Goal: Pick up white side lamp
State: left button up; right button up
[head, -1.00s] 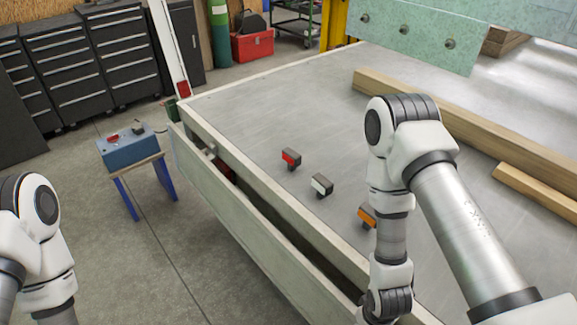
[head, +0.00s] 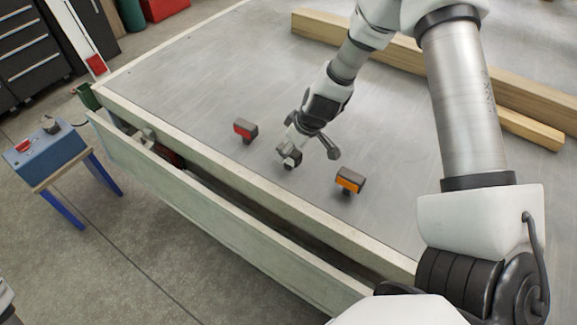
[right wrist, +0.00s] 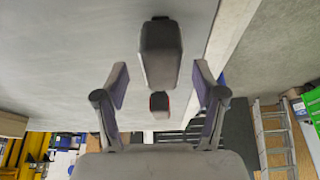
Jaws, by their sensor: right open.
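The white side lamp (head: 291,161) stands on the grey trailer deck, between the red lamp (head: 245,131) and the orange lamp (head: 349,181). My right gripper (head: 309,149) reaches down over it, open, and one finger partly covers it in the head view. In the right wrist view the lamp's dark housing (right wrist: 160,55) lies ahead, roughly centred between the spread fingers (right wrist: 161,84). I see no grip on it. The red lamp also shows beyond it in the right wrist view (right wrist: 159,104). My left gripper is out of view.
The trailer's pale side rail (head: 215,172) runs along the near edge of the deck. Wooden beams (head: 420,62) lie at the back right. A blue box (head: 45,150) sits on a small stand at left. The deck behind the lamps is clear.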

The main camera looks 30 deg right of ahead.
jog(key=shift+x, duration=0.85)
jog(key=shift+s+a+r, duration=0.1)
jog(key=shift+r, duration=0.2)
grip_shut()
